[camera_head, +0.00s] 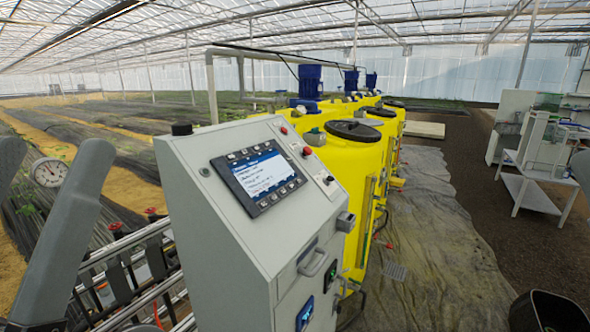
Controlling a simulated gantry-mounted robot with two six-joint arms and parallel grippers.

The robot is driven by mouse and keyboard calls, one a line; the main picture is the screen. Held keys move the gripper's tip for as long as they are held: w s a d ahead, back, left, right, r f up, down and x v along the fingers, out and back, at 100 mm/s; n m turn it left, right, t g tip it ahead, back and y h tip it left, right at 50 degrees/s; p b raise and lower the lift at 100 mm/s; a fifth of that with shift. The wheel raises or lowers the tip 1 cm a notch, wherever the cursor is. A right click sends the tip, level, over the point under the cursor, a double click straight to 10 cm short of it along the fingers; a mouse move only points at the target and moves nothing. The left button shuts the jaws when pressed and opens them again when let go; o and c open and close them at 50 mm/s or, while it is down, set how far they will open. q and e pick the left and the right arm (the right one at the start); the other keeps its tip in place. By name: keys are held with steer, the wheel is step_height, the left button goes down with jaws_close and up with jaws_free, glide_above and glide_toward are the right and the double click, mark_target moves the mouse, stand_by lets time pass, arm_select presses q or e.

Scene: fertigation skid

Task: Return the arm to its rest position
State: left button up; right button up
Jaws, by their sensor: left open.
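My left gripper (50,152) is at the left edge of the head view, with its two grey fingers pointing up. The fingers stand apart and nothing is held between them. A round dial gauge (49,172) shows in the gap behind them; I see no contact. The grey control cabinet (232,226) stands to the right of this gripper, with clear space between.
The cabinet carries a lit screen (262,176). Metal pipework (125,245) with red-handled valves runs left of it. Yellow tanks (352,165) with blue motors stand behind. A white bench (533,190) is at the right, and a dark bin (547,312) at the lower right. The floor between is mostly open.

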step_height(320, 180, up, 32)
steer(key=p, duration=2.9)
